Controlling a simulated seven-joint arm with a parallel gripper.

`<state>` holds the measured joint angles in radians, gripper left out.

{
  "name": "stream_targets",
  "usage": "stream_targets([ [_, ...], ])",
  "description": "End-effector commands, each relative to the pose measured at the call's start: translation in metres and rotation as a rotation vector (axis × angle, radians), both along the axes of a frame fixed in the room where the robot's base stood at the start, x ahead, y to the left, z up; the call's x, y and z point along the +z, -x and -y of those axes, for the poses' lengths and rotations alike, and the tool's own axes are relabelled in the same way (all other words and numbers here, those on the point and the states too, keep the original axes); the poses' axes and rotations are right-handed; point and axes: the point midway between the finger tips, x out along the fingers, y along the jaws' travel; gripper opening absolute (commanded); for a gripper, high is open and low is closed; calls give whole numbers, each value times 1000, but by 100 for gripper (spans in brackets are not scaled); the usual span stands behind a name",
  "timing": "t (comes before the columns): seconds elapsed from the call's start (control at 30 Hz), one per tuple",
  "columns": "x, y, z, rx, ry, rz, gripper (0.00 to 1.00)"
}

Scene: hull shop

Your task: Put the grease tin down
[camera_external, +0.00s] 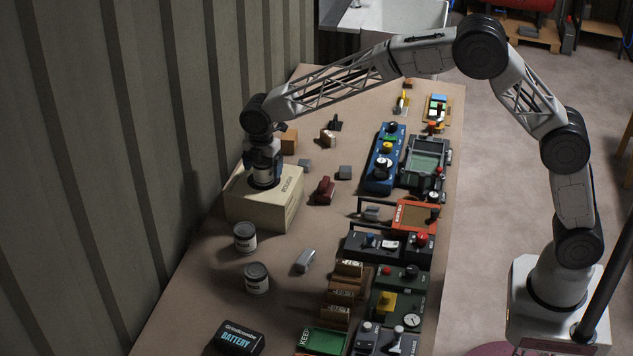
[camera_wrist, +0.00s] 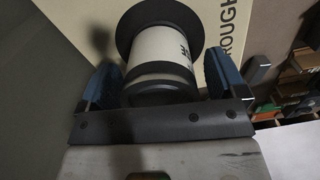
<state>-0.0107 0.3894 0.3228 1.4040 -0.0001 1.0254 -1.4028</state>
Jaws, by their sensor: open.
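A tin with a pale label and dark ends (camera_wrist: 162,48) stands between the fingers of my gripper (camera_wrist: 160,75) in the wrist view. In the external view this tin (camera_external: 263,174) sits at the top of a cream box (camera_external: 262,212) marked ROUGH, below my gripper (camera_external: 263,160). The blue fingers are open, one on each side of the tin, with a narrow gap showing at least on the right. Its label is too small to read, so I cannot confirm that it is the grease tin. The fingers partly hide it in the external view.
Two similar tins (camera_external: 245,238) (camera_external: 256,278) stand on the bench (camera_external: 200,285) in front of the box. A battery box (camera_external: 237,338) lies nearer. A red object (camera_external: 324,190) and a grey block (camera_external: 305,261) lie to the right. Several control units line the right edge. A corrugated wall is on the left.

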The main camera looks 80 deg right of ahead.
Motion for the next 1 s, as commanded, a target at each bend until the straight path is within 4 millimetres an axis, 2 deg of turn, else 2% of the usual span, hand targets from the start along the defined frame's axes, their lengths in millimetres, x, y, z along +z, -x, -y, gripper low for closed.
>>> stream_targets([
  [0.6, 89, 0, 0, 0, 0, 1, 90],
  [0.8, 107, 0, 0, 0, 0, 0, 90],
  [1.0, 112, 0, 0, 0, 0, -1, 90],
])
